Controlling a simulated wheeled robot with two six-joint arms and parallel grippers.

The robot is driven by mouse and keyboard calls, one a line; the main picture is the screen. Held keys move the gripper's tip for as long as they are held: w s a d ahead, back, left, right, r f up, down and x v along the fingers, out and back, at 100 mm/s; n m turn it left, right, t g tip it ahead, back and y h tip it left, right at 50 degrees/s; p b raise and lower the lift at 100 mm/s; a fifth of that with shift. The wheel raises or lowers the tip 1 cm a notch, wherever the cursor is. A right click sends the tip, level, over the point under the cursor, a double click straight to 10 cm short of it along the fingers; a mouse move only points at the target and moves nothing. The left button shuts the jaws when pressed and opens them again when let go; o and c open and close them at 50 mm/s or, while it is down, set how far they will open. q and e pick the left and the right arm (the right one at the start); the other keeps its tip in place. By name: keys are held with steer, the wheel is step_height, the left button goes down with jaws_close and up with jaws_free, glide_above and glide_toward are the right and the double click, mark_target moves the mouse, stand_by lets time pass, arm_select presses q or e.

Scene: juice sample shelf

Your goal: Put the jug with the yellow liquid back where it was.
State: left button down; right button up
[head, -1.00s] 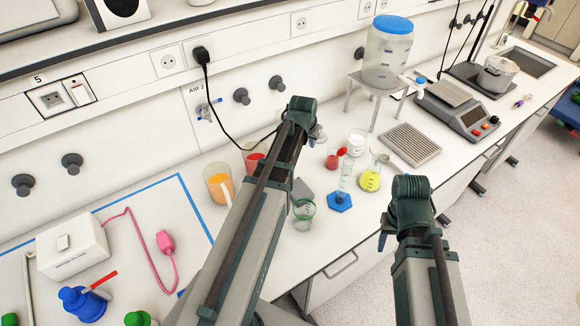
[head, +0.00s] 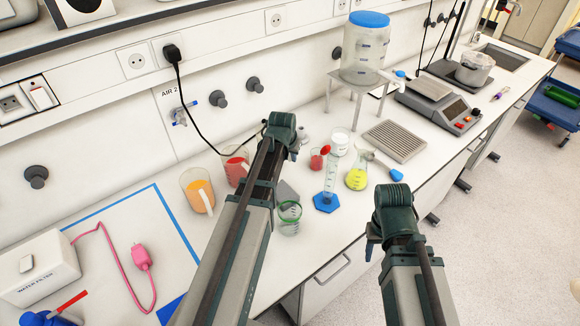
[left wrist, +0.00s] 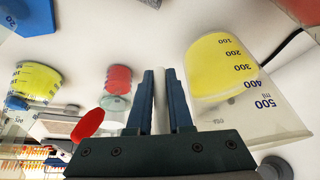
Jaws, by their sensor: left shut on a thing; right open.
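The jug with yellow liquid (left wrist: 235,75) shows large in the left wrist view, with blue marks up to 500 ml. My left gripper (left wrist: 160,85) is shut on its pale handle, which runs between the two fingers. In the head view, my left gripper (head: 283,135) is over the back of the bench, and its arm hides most or all of that jug. I cannot tell whether the jug's base touches the bench. My right gripper (head: 371,240) is open and empty in front of the bench's front edge.
An orange jug (head: 197,190) and a red jug (head: 236,163) stand left of my left arm. Right of it are a green-rimmed beaker (head: 289,217), a blue-based cylinder (head: 325,201), a yellow flask (head: 357,178) and a red-topped vessel (head: 318,158). A drying rack (head: 395,140) lies farther right.

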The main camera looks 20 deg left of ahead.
arm_select(q)
step_height(320, 180, down, 4)
steer(key=b, duration=0.3)
steer(key=shift+r, duration=0.2)
steer(key=shift+f, duration=0.1)
steer(key=c, duration=1.3)
jaws_free()
steer(key=shift+f+b, duration=0.1)
steer(key=shift+b, duration=0.2)
steer(key=o, duration=0.5)
steer(key=shift+c, duration=0.2)
steer(key=shift+r, duration=0.2)
